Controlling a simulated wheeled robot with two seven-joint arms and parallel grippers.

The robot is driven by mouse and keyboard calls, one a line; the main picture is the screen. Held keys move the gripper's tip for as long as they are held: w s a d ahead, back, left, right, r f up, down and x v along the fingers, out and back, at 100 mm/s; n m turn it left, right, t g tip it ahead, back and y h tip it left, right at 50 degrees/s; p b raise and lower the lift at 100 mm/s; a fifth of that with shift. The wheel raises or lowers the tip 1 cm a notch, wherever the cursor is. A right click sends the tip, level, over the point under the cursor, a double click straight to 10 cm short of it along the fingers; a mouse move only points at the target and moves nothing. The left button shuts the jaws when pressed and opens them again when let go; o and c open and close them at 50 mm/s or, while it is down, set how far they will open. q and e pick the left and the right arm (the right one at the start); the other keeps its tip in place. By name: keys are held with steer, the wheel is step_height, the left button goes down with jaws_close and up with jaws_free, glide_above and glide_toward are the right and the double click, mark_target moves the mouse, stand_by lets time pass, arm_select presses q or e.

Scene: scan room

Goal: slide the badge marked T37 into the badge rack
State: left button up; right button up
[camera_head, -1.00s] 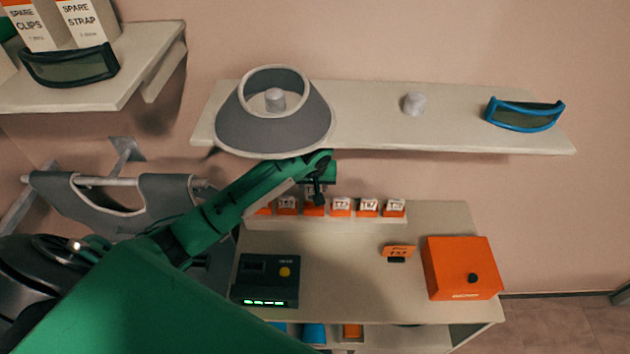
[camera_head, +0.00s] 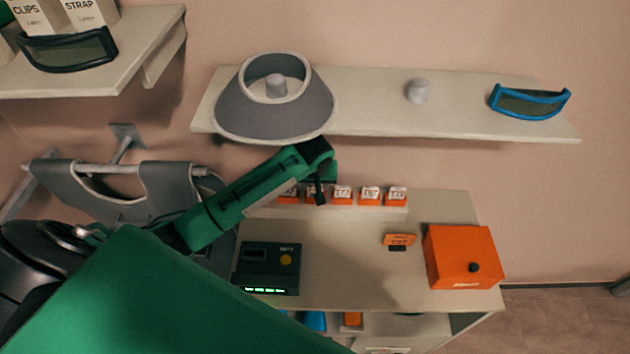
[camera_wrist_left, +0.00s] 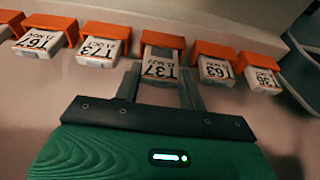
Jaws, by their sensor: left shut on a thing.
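The badge marked T37 (camera_wrist_left: 160,68) has a white label and an orange part. It sits between the two fingers of my left gripper (camera_wrist_left: 160,88), which is shut on it. In the head view my left gripper (camera_head: 320,190) is at the badge row and hides part of it. The pale badge rack (camera_head: 370,212) stands at the back of the desk under the wall shelf. T37 is in line with its neighbours in the wrist view; how deep it sits I cannot tell. My right gripper is not in view.
Neighbouring badges T73 (camera_wrist_left: 98,50) and T63 (camera_wrist_left: 215,68) stand close on either side. On the desk are a black device (camera_head: 268,268), an orange card on a small stand (camera_head: 399,240) and an orange box (camera_head: 462,255). A shelf (camera_head: 370,110) overhangs behind.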

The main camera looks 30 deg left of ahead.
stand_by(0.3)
arm_select(q)
steer(key=o, duration=1)
steer(key=shift+o, duration=0.2)
